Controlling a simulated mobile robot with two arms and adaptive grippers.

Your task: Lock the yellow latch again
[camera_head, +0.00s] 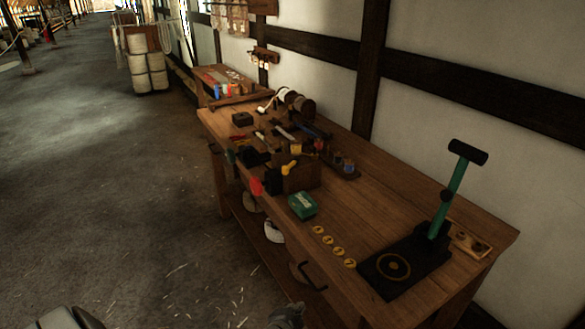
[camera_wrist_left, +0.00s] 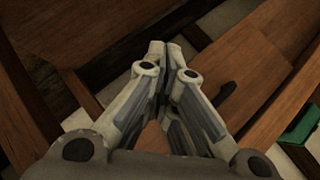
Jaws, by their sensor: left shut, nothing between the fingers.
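A small yellow lever-like piece (camera_head: 289,166), which may be the latch, shows on the front of a wooden block (camera_head: 300,177) on the workbench. It is too small to tell if it is locked. My left gripper (camera_head: 287,314) is at the bottom edge of the head view, in front of the bench and well apart from the yellow piece. In the left wrist view its fingers (camera_wrist_left: 168,50) are together and empty, near a black drawer handle (camera_wrist_left: 227,97). The yellow piece does not show in the wrist view. My right gripper is not in view.
The bench (camera_head: 375,200) runs along the wall. A green box (camera_head: 302,206), several yellow discs (camera_head: 327,240) and a green-levered press (camera_head: 440,225) stand right of the block. Tools and spools (camera_head: 298,102) crowd its far part. Open floor (camera_head: 110,200) lies left.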

